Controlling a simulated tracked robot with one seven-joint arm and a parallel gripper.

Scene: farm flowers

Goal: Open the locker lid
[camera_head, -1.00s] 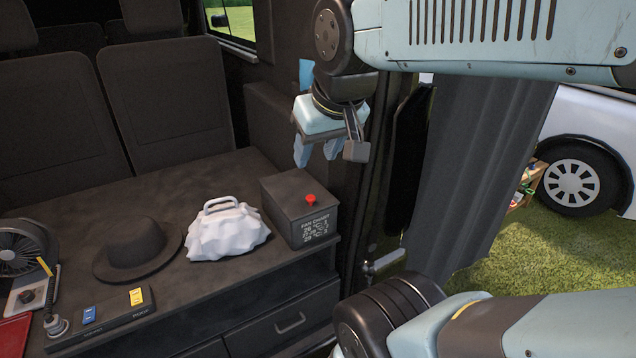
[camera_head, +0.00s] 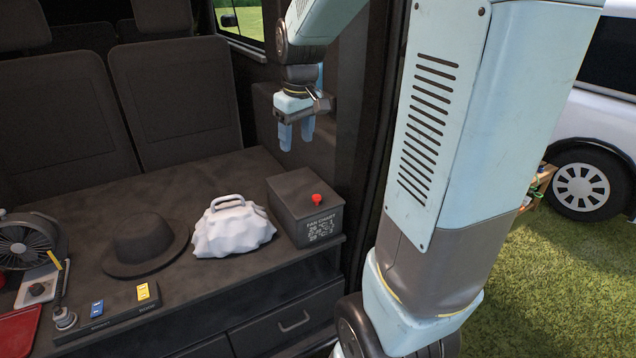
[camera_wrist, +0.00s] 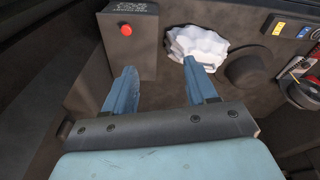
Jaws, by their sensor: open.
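The locker appears to be the dark box (camera_head: 292,218) at the right end of the counter, with a red knob (camera_head: 317,199) on top and white "FAN CHART" writing on its front. Its lid looks closed. The box also shows in the wrist view (camera_wrist: 135,50), upper left, with the red knob on it. My gripper (camera_head: 296,138) is open and empty, pointing down above and behind the box, apart from it. In the wrist view, its two blue fingers (camera_wrist: 160,70) are spread, with the box beyond the left finger.
A white cloth-covered thing with a handle (camera_head: 232,228) stands just left of the box, and a dark hat (camera_head: 146,246) beyond it. A fan (camera_head: 25,245), a switch panel (camera_head: 115,312) and a red item lie further left. The van's door pillar is close on the right.

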